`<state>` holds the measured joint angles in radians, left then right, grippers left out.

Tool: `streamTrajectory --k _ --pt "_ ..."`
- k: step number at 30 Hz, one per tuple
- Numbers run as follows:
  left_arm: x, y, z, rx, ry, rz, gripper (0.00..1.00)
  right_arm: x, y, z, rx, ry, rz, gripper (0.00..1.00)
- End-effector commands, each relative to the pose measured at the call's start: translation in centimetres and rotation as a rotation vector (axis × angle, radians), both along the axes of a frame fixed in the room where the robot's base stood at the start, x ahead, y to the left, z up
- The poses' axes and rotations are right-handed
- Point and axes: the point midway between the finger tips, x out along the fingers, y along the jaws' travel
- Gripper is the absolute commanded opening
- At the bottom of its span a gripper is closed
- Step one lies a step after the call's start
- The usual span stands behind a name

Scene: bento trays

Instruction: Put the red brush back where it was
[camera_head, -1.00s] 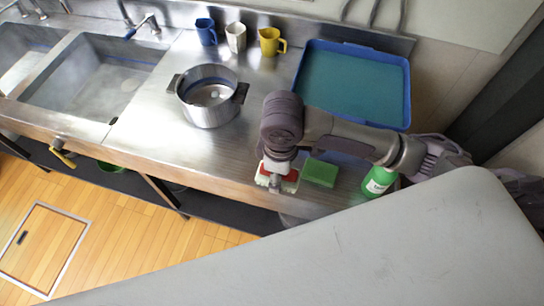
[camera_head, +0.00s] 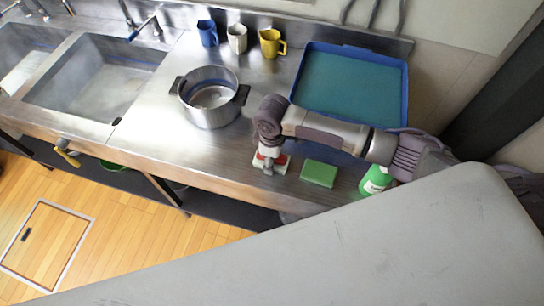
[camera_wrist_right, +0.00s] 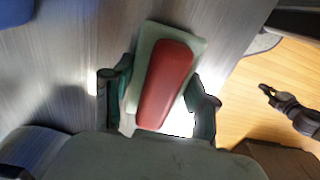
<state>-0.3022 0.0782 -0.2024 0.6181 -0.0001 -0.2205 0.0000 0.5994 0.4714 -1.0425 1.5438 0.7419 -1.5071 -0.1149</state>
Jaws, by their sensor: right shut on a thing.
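The red brush (camera_wrist_right: 165,85) has a red handle on a pale green-white base. My right gripper (camera_head: 268,163) is shut on it, at the counter's front edge. In the right wrist view my right gripper (camera_wrist_right: 158,100) has a dark finger on each side of the brush. In the head view the brush (camera_head: 282,162) is partly hidden by the gripper. I cannot tell whether its base touches the counter. A dark jointed part (camera_wrist_right: 290,108) over the floor may be my left gripper, too small to read.
A green sponge block (camera_head: 319,173) lies just right of the brush, with a green bottle (camera_head: 375,180) beyond it. A blue tray (camera_head: 403,100) and a steel pot (camera_head: 211,117) stand behind. Blue (camera_head: 208,34), white (camera_head: 237,38) and yellow (camera_head: 271,43) cups line the back. Counter left of the brush is clear.

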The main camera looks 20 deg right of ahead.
Motion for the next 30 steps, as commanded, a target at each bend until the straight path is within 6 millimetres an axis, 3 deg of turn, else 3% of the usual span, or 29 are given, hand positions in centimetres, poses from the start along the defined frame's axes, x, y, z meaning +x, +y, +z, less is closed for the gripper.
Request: streamTrajectory --k 8,9,13,23,30 --pt "0.3 0.1 -0.1 0.001 -0.005 0.004 0.00 0.0 0.1 -0.3 0.001 0.000 0.000 0.30" --pt "0.4 0.1 -0.1 0.001 -0.005 0.004 0.00 0.0 0.0 -0.3 0.001 -0.001 0.000 0.63" --pt "0.4 0.1 0.0 0.001 -0.006 0.004 0.00 0.0 0.0 -0.3 0.001 -0.001 0.000 0.83" --pt "0.4 0.2 0.0 0.001 -0.006 0.003 0.00 0.0 0.0 -0.1 0.001 -0.001 0.000 0.83" --pt "0.4 0.2 -0.4 0.002 -0.007 0.002 0.00 0.0 0.1 3.0 0.002 -0.004 0.002 0.83"
